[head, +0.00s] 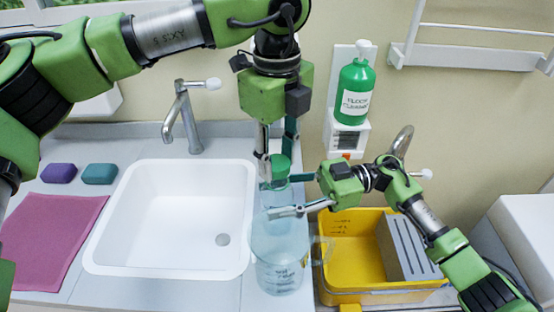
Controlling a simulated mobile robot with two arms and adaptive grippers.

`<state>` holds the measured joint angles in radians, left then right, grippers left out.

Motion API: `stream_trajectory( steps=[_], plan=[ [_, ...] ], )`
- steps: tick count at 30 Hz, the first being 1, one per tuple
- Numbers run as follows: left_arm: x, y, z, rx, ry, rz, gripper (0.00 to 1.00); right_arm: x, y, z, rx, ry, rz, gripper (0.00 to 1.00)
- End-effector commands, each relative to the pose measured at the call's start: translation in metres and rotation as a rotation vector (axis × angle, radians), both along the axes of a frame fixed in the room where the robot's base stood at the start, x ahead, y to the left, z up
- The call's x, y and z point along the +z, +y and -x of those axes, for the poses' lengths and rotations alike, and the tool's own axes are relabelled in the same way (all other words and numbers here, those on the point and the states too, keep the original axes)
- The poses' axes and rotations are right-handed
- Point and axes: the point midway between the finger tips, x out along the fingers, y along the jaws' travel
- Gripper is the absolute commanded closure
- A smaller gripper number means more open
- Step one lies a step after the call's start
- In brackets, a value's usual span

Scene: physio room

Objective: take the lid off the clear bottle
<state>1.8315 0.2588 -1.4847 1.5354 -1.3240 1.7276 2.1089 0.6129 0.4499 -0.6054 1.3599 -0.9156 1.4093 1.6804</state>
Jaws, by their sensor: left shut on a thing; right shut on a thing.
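The clear bottle (276,197) stands upright on the counter strip between the white sink and the yellow tub. Its green lid (281,166) is at the top of the bottle; I cannot tell whether it is loose. My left gripper (277,171) points straight down from above, its fingers shut on either side of the lid. My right gripper (273,198) comes in from the right and is shut on the upper part of the bottle. The bottle's lower part is hard to make out behind a clear jug.
The clear jug (278,262), with a handle and printed marks, stands close in front of the bottle. The white sink (165,262) is left, the yellow tub (345,265) with a grey slotted block right. A green labelled bottle (355,88) hangs on the wall. A tap (183,115) stands behind the sink.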

Motion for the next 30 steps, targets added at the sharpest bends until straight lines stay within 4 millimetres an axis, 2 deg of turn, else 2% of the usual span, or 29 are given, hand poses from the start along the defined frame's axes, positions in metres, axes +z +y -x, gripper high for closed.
stream_trajectory(
  steps=[11,21,28,29,30],
  plan=[
    [0.002,0.000,0.000,-0.001,0.001,-0.001,0.95,0.000,0.000,0.000,-0.001,0.001,0.000,1.00],
    [0.038,-0.001,0.000,0.000,0.000,0.000,0.95,0.000,0.000,0.000,-0.002,0.001,0.000,1.00],
    [0.041,0.000,0.001,-0.001,0.002,-0.001,0.95,0.000,0.000,0.000,-0.001,0.001,0.000,1.00],
    [0.041,0.000,0.001,-0.001,0.002,-0.001,0.95,0.000,0.000,0.000,-0.001,0.001,0.000,0.51],
    [0.041,0.000,0.001,-0.001,0.002,-0.001,0.95,0.000,0.000,0.000,-0.001,0.001,0.000,0.41]
  ],
)
